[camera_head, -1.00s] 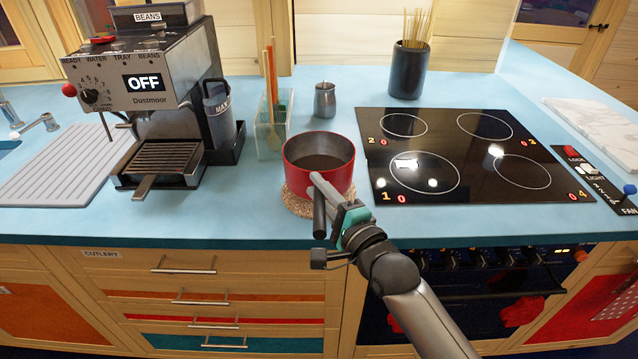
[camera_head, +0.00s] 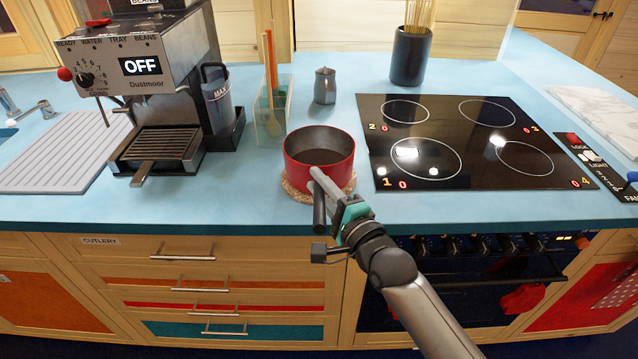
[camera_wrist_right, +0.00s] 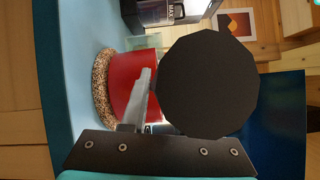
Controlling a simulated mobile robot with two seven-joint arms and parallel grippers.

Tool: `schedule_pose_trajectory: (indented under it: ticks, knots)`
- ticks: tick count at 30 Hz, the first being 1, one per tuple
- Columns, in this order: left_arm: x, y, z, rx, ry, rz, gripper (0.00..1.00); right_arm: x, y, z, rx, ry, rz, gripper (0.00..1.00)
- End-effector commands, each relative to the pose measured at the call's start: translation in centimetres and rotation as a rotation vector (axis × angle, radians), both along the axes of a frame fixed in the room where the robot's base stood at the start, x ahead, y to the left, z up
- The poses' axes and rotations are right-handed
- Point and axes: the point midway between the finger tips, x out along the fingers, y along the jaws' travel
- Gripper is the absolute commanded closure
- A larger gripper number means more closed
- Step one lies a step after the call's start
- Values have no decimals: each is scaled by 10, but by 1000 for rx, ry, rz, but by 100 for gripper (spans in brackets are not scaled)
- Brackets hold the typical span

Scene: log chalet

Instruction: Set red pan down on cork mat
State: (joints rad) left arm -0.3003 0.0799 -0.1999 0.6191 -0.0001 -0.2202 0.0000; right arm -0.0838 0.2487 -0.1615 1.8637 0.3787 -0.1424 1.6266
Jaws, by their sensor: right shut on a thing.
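The red pan (camera_head: 335,179) is upright over the round cork mat (camera_head: 299,192) near the counter's front edge. In the right wrist view the red pan (camera_wrist_right: 134,82) is right against the cork mat (camera_wrist_right: 101,88), with no clear gap between them. My right gripper (camera_head: 330,199) is shut on the pan's handle, which points toward the front. The end of the black handle (camera_wrist_right: 208,83) fills the middle of the wrist view and hides part of the pan. My left gripper is not in view.
A black hob (camera_head: 455,145) lies right of the pan. A glass holder with wooden utensils (camera_head: 272,122) and a small metal pot (camera_head: 325,86) stand behind it. A coffee machine (camera_head: 165,110) stands at the left. The counter (camera_head: 240,190) left of the mat is clear.

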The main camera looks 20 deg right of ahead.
Motion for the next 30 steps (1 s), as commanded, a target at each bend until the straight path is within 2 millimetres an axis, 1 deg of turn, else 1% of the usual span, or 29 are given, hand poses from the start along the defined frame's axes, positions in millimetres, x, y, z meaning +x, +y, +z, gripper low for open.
schedule_pose_trajectory:
  ticks: [1, 9, 10, 18, 23, 24, 28, 30]
  knots:
    - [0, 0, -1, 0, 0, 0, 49, 1, 0, 7, -2, -22, -1, 100]
    - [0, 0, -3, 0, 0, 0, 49, 1, 0, 2, -1, -21, -1, 100]
    - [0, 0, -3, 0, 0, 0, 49, 1, 0, 2, -1, -21, -1, 68]
    - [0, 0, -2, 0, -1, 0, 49, 1, 0, -1, 0, -11, 0, 38]
    - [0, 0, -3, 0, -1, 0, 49, 0, 0, -3, 0, -6, 0, 37]
    - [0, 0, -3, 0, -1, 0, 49, -1, 0, -11, 1, 17, 1, 37]
    - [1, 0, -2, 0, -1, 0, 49, -3, 0, -9, 1, 13, 1, 37]
    - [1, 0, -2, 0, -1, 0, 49, -7, -1, -9, 1, 12, 1, 37]
